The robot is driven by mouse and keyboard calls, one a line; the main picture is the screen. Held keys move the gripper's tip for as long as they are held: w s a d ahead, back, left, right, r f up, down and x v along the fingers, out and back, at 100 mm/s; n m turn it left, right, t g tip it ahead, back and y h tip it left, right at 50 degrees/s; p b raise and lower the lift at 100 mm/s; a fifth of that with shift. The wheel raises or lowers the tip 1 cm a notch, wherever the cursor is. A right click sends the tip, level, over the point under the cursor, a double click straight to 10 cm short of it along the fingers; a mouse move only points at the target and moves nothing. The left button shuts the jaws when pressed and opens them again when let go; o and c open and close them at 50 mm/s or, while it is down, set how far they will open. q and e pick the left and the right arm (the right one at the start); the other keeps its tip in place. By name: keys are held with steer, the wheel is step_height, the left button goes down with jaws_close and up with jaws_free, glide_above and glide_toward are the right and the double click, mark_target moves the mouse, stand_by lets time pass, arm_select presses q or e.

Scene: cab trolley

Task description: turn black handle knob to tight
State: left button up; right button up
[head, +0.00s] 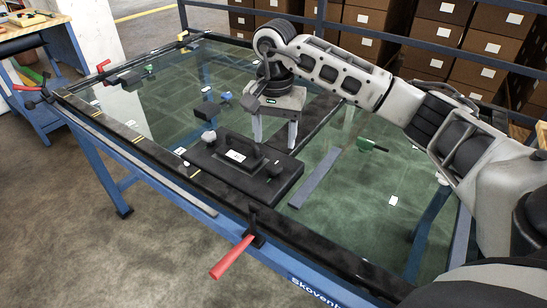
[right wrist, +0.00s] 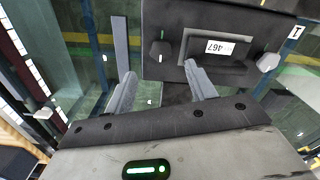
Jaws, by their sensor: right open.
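A black block (head: 222,178) with a raised handle and a white label (head: 236,155) stands on the glass-topped trolley. The black knob (head: 275,168) is on its right end, and a grey knob (head: 208,138) is on its left end. In the right wrist view the black knob (right wrist: 160,50) has a small white mark and the label reads 467. My right gripper (head: 275,145) is open and empty, pointing down just behind the black knob. In the right wrist view the knob appears ahead of the gap between the fingers (right wrist: 160,72), apart from both. My left gripper is out of view.
Red-handled clamps (head: 232,257) sit along the trolley's frame. A green-handled tool (head: 370,146) lies right of the block, and a flat grey bar (head: 315,178) lies between them. Cardboard boxes (head: 490,45) fill the shelves behind. Much of the glass is bare.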

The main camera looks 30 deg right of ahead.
mark_target(274, 165)
step_height(274, 165, down, 8)
steer(key=shift+w+r, duration=0.1)
steer(key=shift+r, duration=0.1)
steer(key=c, duration=1)
